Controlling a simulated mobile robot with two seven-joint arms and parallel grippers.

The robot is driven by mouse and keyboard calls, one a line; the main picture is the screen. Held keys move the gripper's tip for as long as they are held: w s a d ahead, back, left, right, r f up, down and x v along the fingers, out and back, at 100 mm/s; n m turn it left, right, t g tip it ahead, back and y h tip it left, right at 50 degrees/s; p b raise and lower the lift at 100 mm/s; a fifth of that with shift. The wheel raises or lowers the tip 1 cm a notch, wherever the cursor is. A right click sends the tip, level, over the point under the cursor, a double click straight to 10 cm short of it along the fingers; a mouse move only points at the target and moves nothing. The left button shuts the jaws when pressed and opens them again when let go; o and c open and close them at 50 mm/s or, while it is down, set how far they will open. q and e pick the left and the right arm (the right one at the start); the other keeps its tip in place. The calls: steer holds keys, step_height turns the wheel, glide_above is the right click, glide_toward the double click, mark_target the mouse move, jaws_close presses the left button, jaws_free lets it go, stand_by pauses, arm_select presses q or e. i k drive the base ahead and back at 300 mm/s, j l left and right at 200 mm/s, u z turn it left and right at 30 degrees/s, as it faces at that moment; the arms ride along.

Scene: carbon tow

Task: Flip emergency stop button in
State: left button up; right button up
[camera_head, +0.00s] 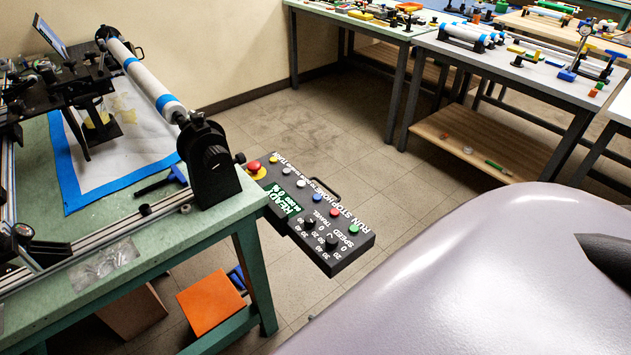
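The emergency stop button is a red round cap on a yellow ring (255,169) at the far left corner of a black control box (334,261). The box sticks out past the right edge of the green table (205,229), with its labels turned sideways. It carries several small coloured buttons, two black knobs and a lit green display (283,201). Whether the red cap is pressed in or raised cannot be told at this size. Neither of my grippers is in view, and nothing touches the button.
A winding machine with a white and blue roller (140,72) and a black end bracket (207,160) stands left of the box. An orange block (211,304) lies below the table. More cluttered tables (470,57) stand at the back right. A large pale surface hides the lower right.

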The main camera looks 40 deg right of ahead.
mark_target(254, 167)
steer(key=l, duration=1.6)
steer(key=l+u, duration=0.2)
steer(key=l, duration=0.55)
steer(key=k+l+u, duration=0.1)
steer(key=l+u, duration=0.15)
steer(key=l, duration=0.5)
